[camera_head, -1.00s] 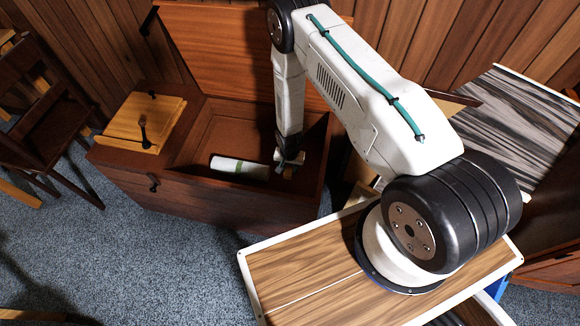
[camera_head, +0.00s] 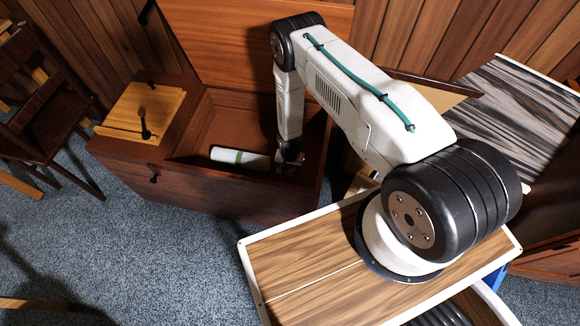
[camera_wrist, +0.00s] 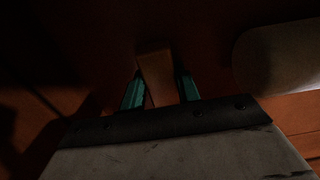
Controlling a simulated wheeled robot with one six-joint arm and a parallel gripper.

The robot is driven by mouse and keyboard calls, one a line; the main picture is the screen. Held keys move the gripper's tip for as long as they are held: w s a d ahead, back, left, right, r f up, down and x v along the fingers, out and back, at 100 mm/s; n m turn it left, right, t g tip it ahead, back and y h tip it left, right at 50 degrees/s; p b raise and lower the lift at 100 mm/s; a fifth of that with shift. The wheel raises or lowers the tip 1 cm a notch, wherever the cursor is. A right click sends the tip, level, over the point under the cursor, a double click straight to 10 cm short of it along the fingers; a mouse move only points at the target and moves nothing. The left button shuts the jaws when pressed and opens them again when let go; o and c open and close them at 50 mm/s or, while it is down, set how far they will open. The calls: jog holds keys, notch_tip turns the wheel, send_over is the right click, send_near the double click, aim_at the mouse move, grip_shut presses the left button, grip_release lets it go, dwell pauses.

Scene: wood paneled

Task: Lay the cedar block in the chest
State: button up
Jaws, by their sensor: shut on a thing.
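The chest (camera_head: 250,198) is a reddish-brown wooden box with its lid (camera_head: 250,45) raised at the back. My gripper (camera_head: 285,168) is down inside the chest, at the right end of the opening. In the dark wrist view, the two teal fingers of my gripper (camera_wrist: 161,88) are shut on the cedar block (camera_wrist: 157,72), a small brown piece that sticks out beyond the fingertips. In the head view the block is largely hidden by my gripper. Whether it touches the chest floor, I cannot tell.
A dark chair (camera_head: 45,130) stands at left.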

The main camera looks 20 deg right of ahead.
jog(key=shift+f, duration=0.25)
dwell(0.4)
jog(key=o, duration=1.4)
jog(key=shift+c, duration=0.2)
notch_tip(320, 180, up, 8)
jog(key=shift+f, duration=0.15)
